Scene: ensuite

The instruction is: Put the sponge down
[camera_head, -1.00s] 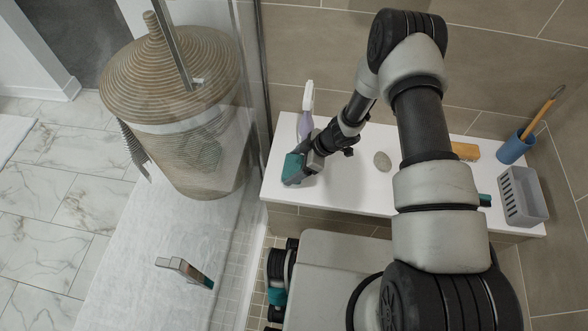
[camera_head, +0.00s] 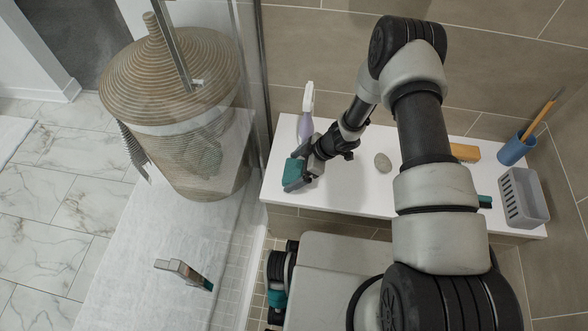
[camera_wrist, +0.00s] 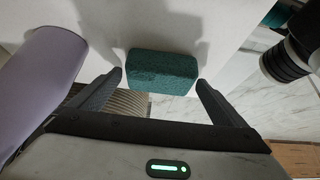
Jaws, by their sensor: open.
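The teal sponge (camera_head: 295,174) is at the left end of the white ledge (camera_head: 345,189), at my gripper's tip in the head view. In the wrist view the sponge (camera_wrist: 161,72) lies against the white surface, between and just beyond my fingertips. My gripper (camera_wrist: 160,80) is open, with a visible gap between each finger and the sponge. In the head view my gripper (camera_head: 302,169) is small and partly covers the sponge, so its contact with the ledge is hard to see.
A lavender spray bottle (camera_head: 305,127) stands close behind my gripper. A round stone-like object (camera_head: 383,163), an orange block (camera_head: 465,152), a blue cup (camera_head: 513,150) and a grey basket (camera_head: 523,198) are farther right. A glass panel borders the left.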

